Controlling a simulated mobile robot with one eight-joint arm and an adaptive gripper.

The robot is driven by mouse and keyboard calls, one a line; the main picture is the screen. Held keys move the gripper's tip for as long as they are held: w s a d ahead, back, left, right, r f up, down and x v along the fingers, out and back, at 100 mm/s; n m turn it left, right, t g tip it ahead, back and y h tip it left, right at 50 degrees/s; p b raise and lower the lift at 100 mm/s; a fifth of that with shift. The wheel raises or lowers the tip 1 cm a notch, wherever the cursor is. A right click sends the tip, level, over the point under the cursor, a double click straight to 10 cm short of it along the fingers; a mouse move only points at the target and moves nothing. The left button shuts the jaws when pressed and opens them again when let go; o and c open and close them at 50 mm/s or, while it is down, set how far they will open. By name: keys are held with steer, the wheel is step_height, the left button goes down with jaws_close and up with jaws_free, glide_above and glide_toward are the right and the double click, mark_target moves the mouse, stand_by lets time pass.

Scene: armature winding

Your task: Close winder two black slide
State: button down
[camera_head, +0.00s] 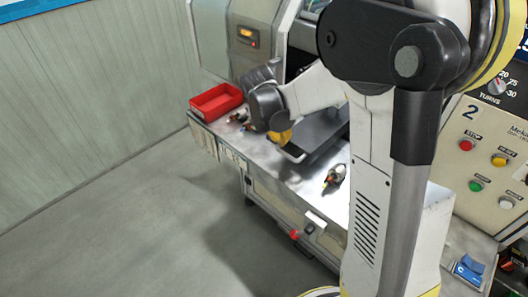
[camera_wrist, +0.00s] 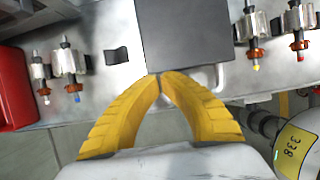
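The black slide (camera_head: 322,130) is a flat dark plate extending out over the metal bench top in front of the winder. In the wrist view the slide (camera_wrist: 185,38) fills the top centre, its near edge facing me. My gripper (camera_head: 284,137) has yellow fingers and is at the slide's outer end in the head view. In the wrist view my gripper's fingertips (camera_wrist: 159,76) meet at the slide's near edge, with nothing visible between them. I cannot tell whether they touch the edge. My arm hides part of the slide and winder.
A red bin (camera_head: 216,101) stands at the bench's left end. A panel marked 2 (camera_head: 492,150) stands at right. The floor in front is clear.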

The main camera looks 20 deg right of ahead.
steer(key=w+d, duration=0.3)
steer(key=d, duration=0.5)
steer(key=w+d, duration=0.4)
steer(key=d, duration=0.5)
steer(key=w+d, duration=0.3)
steer(key=d, duration=0.5)
steer(key=shift+w+d+b, duration=0.3)
steer(key=shift+b, duration=0.05)
